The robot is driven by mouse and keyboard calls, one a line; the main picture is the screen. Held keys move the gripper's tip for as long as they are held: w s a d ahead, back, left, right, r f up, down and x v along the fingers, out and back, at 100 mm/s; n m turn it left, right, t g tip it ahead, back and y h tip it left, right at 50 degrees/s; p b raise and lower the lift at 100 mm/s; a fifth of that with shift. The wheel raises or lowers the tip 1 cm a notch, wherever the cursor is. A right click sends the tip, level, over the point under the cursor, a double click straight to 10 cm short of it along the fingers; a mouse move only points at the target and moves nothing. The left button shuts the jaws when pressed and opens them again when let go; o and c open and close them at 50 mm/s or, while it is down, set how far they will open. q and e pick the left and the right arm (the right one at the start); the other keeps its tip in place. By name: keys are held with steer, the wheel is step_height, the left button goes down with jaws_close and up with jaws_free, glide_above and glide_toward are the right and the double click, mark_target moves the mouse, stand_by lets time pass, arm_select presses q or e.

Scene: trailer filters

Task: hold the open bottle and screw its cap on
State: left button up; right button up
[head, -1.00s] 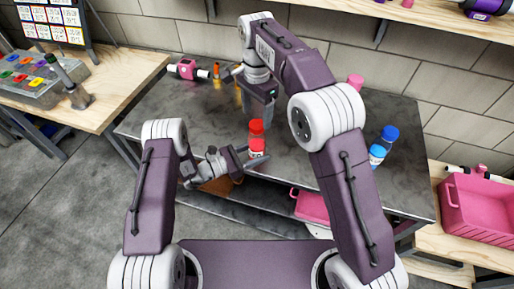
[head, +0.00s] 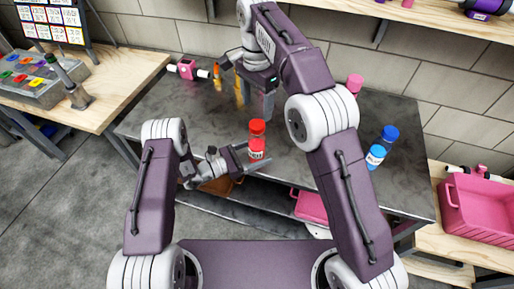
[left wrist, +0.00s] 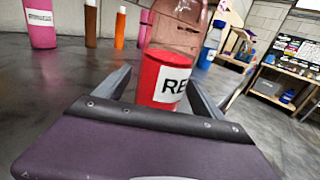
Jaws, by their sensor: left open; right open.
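The red bottle (head: 257,154) stands upright near the front edge of the grey table, with a white label and a clear upper part. A red cap (head: 257,127) shows at its top; how tightly it sits cannot be told. My left gripper (head: 250,160) is open low around the bottle. In the left wrist view the bottle's red, labelled lower part (left wrist: 163,80) stands between the open fingers (left wrist: 160,98), and its top is out of frame. My right gripper (head: 257,96) is open and empty above and behind the bottle, apart from the cap.
A pink bin (head: 485,207) is far right. The table's middle is mostly clear.

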arm_select(q)
steer(key=v, duration=0.9)
steer(key=shift+b, duration=0.4)
arm_select(e)
steer(key=shift+f, duration=0.45)
